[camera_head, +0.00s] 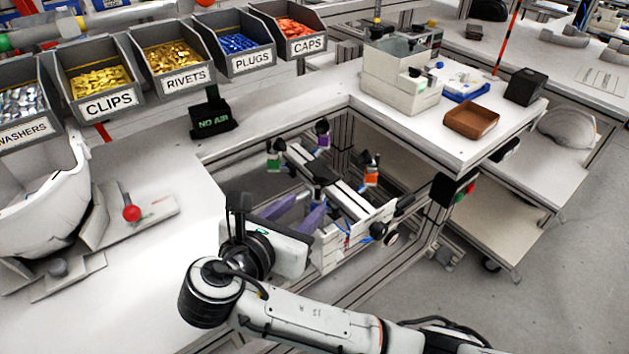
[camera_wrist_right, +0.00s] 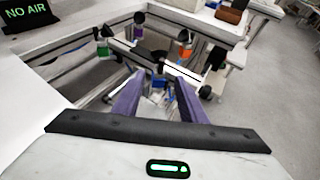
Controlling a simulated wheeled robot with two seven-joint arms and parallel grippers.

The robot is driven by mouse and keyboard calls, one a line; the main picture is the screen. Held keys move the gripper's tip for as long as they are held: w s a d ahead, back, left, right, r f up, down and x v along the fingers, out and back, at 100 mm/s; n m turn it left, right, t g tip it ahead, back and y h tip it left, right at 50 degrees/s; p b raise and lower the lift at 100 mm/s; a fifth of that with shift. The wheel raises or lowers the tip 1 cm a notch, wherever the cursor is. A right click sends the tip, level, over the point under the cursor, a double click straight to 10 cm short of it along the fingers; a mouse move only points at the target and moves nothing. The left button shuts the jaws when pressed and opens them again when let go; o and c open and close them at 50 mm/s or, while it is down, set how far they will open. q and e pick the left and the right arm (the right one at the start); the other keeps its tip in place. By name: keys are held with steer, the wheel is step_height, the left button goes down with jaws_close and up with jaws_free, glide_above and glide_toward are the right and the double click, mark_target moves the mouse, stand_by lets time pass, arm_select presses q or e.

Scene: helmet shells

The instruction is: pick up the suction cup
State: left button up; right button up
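My right gripper (camera_head: 308,204) is over the gap in the bench. Its two purple fingers stand apart and nothing shows between them; in the right wrist view the open fingers (camera_wrist_right: 152,76) point toward a frame with coloured parts. Small parts with black heads are on this frame: a green one (camera_head: 273,160), a purple one (camera_head: 323,138) and an orange one (camera_head: 371,174). The green one (camera_wrist_right: 104,48) and the orange one (camera_wrist_right: 185,47) also show in the right wrist view, beyond the fingertips. I cannot tell which part is the suction cup. My left gripper is out of view.
A white helmet shell (camera_head: 45,210) stands on the left bench beside a red ball knob (camera_head: 131,213). A black "NO AIR" display (camera_head: 212,115) stands behind the gap. Several labelled bins line the back. A brown tray (camera_head: 471,121) and a black box (camera_head: 525,88) lie on the right bench.

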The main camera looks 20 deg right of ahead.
mark_target(315, 195)
steer(key=shift+x, duration=0.95)
steer(key=x, duration=0.5)
steer(key=shift+w+d, duration=0.15)
steer(key=shift+w, duration=0.2)
jaws_close()
